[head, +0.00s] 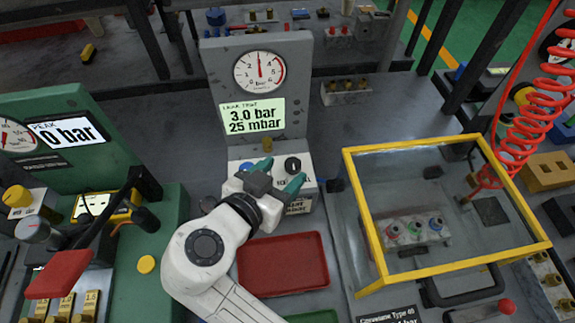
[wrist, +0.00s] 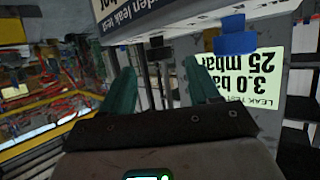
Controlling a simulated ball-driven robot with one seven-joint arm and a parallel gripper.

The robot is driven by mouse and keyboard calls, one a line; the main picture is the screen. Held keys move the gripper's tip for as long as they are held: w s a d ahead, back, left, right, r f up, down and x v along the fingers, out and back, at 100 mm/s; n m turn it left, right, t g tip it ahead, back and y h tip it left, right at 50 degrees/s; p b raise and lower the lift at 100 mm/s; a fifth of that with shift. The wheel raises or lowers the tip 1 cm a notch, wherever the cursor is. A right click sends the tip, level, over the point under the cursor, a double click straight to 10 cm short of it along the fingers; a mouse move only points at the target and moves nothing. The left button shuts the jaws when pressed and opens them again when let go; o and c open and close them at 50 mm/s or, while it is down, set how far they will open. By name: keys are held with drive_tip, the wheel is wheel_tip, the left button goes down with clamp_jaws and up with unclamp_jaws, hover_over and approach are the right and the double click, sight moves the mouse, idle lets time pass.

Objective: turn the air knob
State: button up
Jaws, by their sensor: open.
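The leak test block has a grey upright panel (head: 212,62) with a round gauge and a display reading 3.0 bar, 25 mbar. On its white lower box are a black knob (head: 292,164) and a blue knob (head: 247,167); I cannot read which one is marked air. My gripper (head: 281,173) is open and empty in front of the box, its teal fingers on either side of the black knob in the picture. In the wrist view, which is upside down, the black knob (wrist: 157,48) shows between and beyond the fingertips (wrist: 160,65). The blue knob (wrist: 236,38) is to its right. Contact is not visible.
A red tray (head: 283,264) lies below the box. A yellow-framed clear enclosure (head: 440,262) stands on the right, with a red coiled hose (head: 540,105) beside it. A green station (head: 165,245) with a black lever stands on the left. A small brass fitting block (head: 346,92) sits behind.

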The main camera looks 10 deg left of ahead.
drive_tip(key=v, duration=0.7)
drive_tip(key=shift+s+a, duration=0.1)
drive_tip(key=shift+s, duration=0.1)
